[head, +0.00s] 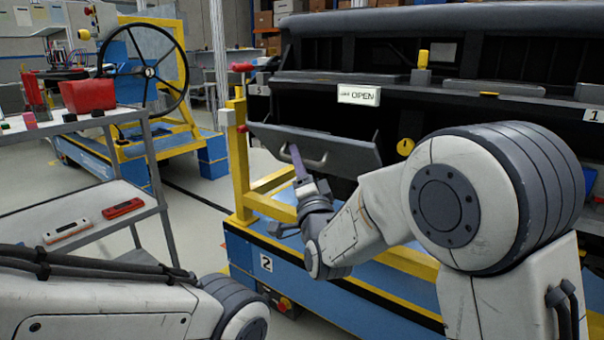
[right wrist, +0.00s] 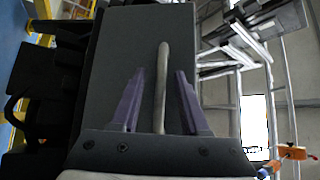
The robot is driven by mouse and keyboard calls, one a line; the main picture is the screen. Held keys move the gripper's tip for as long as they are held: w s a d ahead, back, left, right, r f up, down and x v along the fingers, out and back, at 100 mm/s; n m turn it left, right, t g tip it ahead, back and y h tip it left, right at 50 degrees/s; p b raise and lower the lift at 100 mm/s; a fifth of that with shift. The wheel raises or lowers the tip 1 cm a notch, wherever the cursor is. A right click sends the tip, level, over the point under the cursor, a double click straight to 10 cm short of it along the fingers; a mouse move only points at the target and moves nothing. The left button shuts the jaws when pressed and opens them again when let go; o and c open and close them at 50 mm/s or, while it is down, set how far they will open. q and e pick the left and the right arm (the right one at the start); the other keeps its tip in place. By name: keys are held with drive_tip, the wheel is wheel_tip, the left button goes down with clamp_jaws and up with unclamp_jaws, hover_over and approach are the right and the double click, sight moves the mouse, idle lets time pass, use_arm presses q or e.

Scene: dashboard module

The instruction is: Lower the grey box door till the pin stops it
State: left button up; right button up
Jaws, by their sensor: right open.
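The grey box door (head: 345,153) hangs partly open, tilted outward, at the left of the dark dashboard module. It fills the middle of the right wrist view (right wrist: 128,45). Its light bar handle (head: 313,163) runs between the purple fingers of my right gripper (head: 297,158) and shows clearly in the right wrist view (right wrist: 162,60). The right gripper is open, with a finger on each side of the handle and gaps showing. I cannot pick out the stop pin for certain. My left arm shows at lower left; its gripper is out of view.
An OPEN sign (head: 358,95) sits above the door. A yellow frame post (head: 238,160) with red knobs stands just left. A grey shelf cart (head: 100,215) with a red bin (head: 88,96) stands further left.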

drive_tip(key=v, duration=1)
drive_tip(key=shift+p, duration=0.3)
drive_tip(key=shift+a, duration=0.1)
